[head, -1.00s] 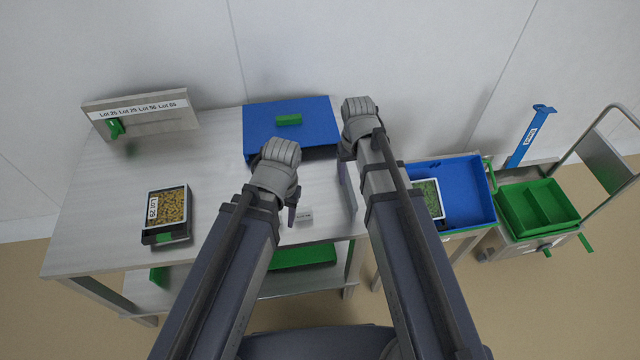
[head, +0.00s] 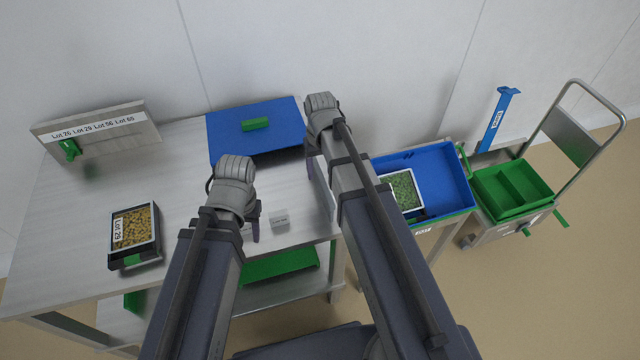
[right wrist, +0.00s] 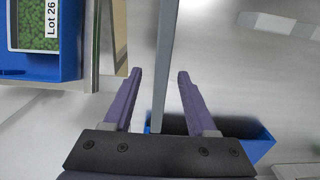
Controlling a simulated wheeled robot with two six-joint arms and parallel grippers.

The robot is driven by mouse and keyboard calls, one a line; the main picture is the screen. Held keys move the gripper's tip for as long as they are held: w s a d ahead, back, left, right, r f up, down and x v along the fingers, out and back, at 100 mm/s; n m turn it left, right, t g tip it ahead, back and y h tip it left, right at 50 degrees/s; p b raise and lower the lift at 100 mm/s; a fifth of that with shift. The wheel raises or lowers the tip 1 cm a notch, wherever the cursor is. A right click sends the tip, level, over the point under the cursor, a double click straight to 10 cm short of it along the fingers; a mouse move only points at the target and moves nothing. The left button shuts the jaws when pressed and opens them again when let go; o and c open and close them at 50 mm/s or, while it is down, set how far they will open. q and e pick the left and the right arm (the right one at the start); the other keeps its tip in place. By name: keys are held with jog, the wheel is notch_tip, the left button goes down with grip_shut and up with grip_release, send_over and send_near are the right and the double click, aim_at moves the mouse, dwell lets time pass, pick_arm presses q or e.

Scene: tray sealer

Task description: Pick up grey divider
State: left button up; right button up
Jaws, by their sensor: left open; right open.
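The grey divider (head: 321,186) is a thin upright plate on the right part of the table, partly hidden by my right arm in the head view. In the right wrist view the divider (right wrist: 165,60) shows edge-on as a long grey strip between the two purple fingers. My right gripper (right wrist: 159,74) is open around it, with gaps visible on both sides. In the head view my right gripper (head: 310,165) is mostly hidden by its wrist. My left gripper (head: 255,228) is open above the table front, left of a small labelled grey block (head: 281,222).
A blue sealer-like box (head: 222,131) with a green handle stands behind. A lot-labelled tray (head: 113,250) of yellow-brown pieces is at left. A blue bin (head: 458,185) with a tray of green pieces and a cart with a green crate (head: 485,205) stand at right.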

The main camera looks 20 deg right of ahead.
pick_arm(q)
notch_tip(320, 180, down, 5)
jog(key=b, duration=0.4)
jog(key=shift+b, duration=0.4)
pick_arm(e)
jog(key=f, duration=0.5)
jog(key=shift+s+a+f, duration=0.1)
jog(key=shift+s, duration=0.2)
jog(key=shift+c, duration=0.4)
grip_shut()
